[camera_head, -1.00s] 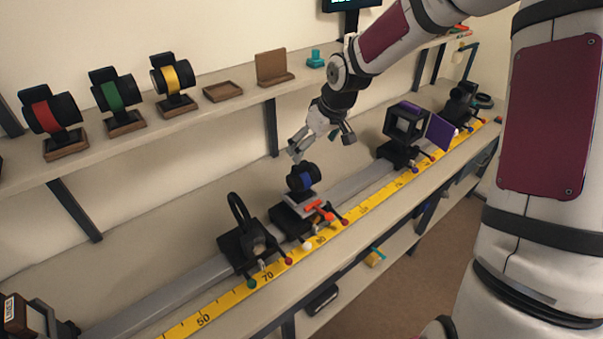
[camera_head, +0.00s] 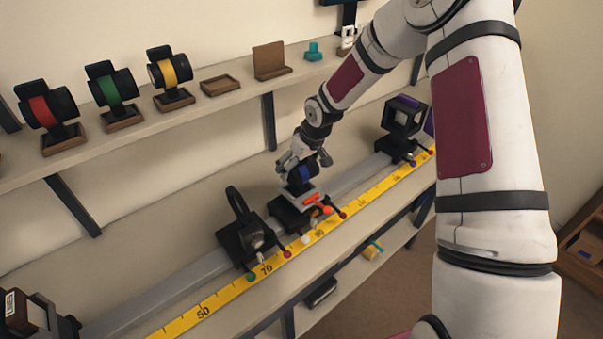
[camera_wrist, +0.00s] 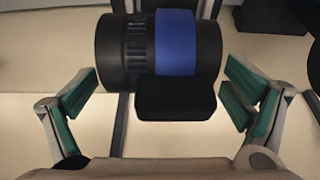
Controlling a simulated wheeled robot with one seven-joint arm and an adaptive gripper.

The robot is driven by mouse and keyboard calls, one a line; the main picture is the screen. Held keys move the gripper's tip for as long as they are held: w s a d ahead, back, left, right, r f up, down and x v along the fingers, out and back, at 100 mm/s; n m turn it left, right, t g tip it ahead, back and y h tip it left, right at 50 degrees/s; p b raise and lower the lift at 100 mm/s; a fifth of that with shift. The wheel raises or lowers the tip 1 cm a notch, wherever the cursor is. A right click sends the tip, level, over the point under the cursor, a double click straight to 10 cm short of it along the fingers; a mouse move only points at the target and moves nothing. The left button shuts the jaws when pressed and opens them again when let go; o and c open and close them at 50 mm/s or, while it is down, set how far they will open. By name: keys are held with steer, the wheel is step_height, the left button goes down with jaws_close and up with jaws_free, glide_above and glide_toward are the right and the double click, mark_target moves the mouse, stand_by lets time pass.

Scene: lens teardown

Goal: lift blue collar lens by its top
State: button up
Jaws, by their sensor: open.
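The blue collar lens (camera_head: 301,174) is a black cylinder with a blue band, seated on a mount on the rail carriage. In the wrist view the lens (camera_wrist: 174,43) lies across the upper middle, with a black block (camera_wrist: 175,98) on its near side. My gripper (camera_head: 302,163) is at the lens's top in the head view and partly hides it. In the wrist view my gripper (camera_wrist: 162,95) is open, one green-padded finger at each side of the black block, with gaps on both sides. Nothing is held.
The rail (camera_head: 170,298) runs along the bench beside a yellow scale (camera_head: 225,297). A black ring holder (camera_head: 241,240) stands left of the lens, and a boxy unit (camera_head: 403,120) right. The shelf behind carries red (camera_head: 40,111), green (camera_head: 110,90) and yellow (camera_head: 171,74) banded lenses.

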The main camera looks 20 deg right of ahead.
steer(key=shift+w+f, duration=0.15)
steer(key=shift+f, duration=0.15)
steer(key=shift+c, duration=0.6)
steer(key=c, duration=1.5)
steer(key=shift+r, duration=0.1)
